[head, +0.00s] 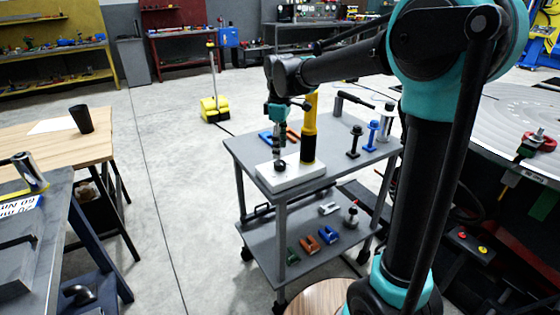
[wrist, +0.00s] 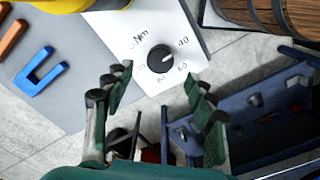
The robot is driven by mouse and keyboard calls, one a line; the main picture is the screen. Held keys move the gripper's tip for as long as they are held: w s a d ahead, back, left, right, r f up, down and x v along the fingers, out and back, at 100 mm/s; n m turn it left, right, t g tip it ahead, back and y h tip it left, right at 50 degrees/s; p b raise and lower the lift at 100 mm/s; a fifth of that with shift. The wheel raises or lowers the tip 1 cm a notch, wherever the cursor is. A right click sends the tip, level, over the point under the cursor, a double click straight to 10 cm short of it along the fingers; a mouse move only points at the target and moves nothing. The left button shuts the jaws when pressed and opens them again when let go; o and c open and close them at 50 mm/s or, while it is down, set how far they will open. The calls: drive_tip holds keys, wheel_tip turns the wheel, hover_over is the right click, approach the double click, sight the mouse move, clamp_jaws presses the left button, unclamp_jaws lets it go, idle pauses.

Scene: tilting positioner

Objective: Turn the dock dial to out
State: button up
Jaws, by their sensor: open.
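The dial (wrist: 160,58) is a round black knob on a white block (wrist: 188,30). Around it I read "Nm", "40" and "60"; another mark below is too small to read surely. No "out" label is legible. A small light mark shows on the knob's face; its exact setting is unclear. In the head view the white block (head: 300,180) sits on the cart's top, and the dial is largely hidden by my gripper (head: 279,158). In the wrist view my gripper (wrist: 155,92) is open and empty, its fingers apart with the knob beyond and between the tips.
Blue (wrist: 40,70) and orange (wrist: 12,38) clamps lie on the cart top. Black and blue bolts (head: 372,135) stand at its right. The lower shelf (head: 270,240) holds several parts.

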sight(280, 162)
wheel_tip(280, 162, down, 6)
drive_tip(key=shift+r, duration=0.15)
idle(0.3)
drive_tip(key=c, duration=1.2)
drive_tip(key=shift+o, duration=0.2)
